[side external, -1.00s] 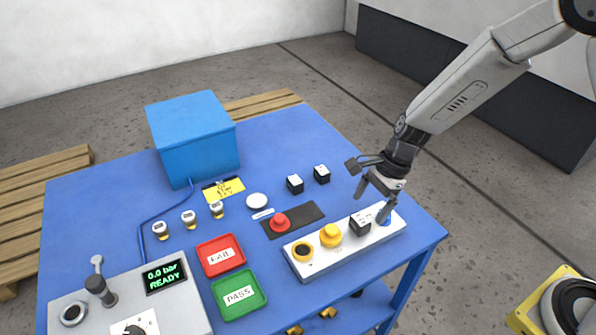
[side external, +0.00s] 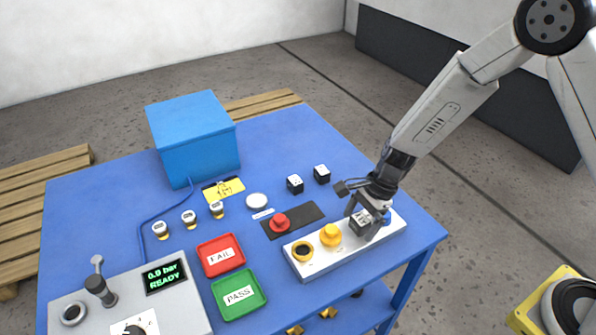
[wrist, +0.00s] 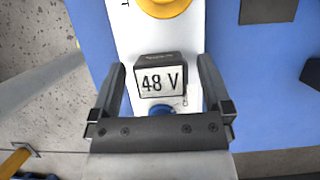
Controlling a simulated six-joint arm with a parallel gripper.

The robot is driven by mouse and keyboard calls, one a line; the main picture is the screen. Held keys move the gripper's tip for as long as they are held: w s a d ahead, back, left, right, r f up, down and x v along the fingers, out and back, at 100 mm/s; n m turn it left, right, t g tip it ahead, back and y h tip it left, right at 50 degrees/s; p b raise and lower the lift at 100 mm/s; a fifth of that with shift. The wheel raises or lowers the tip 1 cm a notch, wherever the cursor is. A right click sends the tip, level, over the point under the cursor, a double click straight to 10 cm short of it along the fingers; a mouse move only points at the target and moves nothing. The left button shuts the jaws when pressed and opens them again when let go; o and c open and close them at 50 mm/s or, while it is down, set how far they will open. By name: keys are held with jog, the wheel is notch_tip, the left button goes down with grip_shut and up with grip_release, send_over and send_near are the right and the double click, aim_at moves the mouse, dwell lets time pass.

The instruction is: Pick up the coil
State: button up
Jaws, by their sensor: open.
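A black block with a white "48 V" label, which looks like a coil (wrist: 161,83), stands on the white strip (side external: 312,268). My gripper (side external: 362,217) is down over it, partly hiding it in the side view. In the wrist view the open fingers stand left and right of the block, with a gap on each side. Nothing is gripped. Two similar black cubes with white tops, a left one (side external: 295,184) and a right one (side external: 321,174), stand farther back on the blue table.
On the strip, a yellow knob (side external: 330,235) is left of the block, and a blue part (wrist: 162,109) is close beside it. A red knob (side external: 280,223), red FAIL tray (side external: 240,262) and green PASS tray (side external: 262,303) lie farther left. The table's right edge is near.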

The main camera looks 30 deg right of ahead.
dwell(0.4)
grip_shut()
jog(key=shift+r, duration=0.2)
jog(key=shift+r, duration=0.8)
jog(key=s+d+r, duration=0.3)
jog(key=s+r, duration=0.8)
jog(key=s, duration=0.2)
jog(key=shift+s, duration=0.35)
